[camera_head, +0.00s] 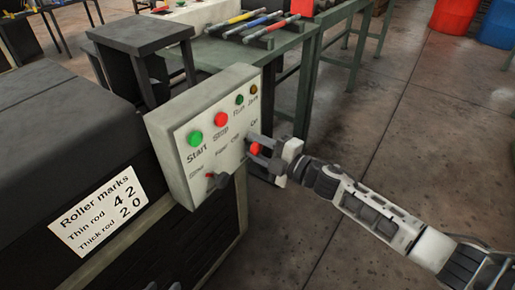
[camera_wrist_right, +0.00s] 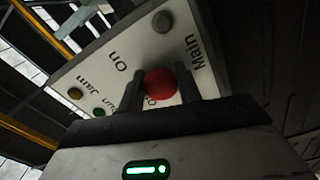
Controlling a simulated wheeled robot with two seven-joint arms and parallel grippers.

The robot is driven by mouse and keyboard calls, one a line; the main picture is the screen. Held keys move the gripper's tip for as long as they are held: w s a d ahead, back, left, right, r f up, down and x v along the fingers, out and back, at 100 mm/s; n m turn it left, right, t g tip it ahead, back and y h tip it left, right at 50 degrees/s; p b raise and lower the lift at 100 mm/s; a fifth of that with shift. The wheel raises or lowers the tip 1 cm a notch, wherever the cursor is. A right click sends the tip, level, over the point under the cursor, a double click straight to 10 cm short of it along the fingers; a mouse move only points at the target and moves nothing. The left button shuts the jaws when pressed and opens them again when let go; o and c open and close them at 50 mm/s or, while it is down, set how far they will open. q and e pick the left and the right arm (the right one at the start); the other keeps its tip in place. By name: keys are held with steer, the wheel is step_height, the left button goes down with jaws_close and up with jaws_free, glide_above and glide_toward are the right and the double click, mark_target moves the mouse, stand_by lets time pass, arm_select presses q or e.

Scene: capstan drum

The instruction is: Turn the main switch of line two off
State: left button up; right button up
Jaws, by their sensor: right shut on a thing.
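A pale control box (camera_head: 177,173) stands beside a dark machine. A red ball knob (camera_head: 256,149) is on the right part of its face, below the word "On". My right gripper (camera_head: 257,152) reaches in from the right and is shut on this knob. In the right wrist view the red knob (camera_wrist_right: 160,84) sits between the two fingers (camera_wrist_right: 165,88), with "Main" printed to its right and "On" to its left. The fingers hide part of the knob and its stem, so I cannot tell its exact setting. My left gripper is not in view.
The box also has a green Start button (camera_head: 195,138), a red Stop button (camera_head: 221,119), two small lamps and a lower lever (camera_head: 217,180). A roller marks label (camera_head: 98,214) is on the machine. A green bench (camera_head: 232,52) stands behind.

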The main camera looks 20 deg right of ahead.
steer(key=shift+n+b, duration=0.3)
steer(key=shift+n, duration=1.3)
steer(key=o, duration=0.9)
steer(key=shift+o, duration=0.2)
steer(key=shift+s, duration=0.1)
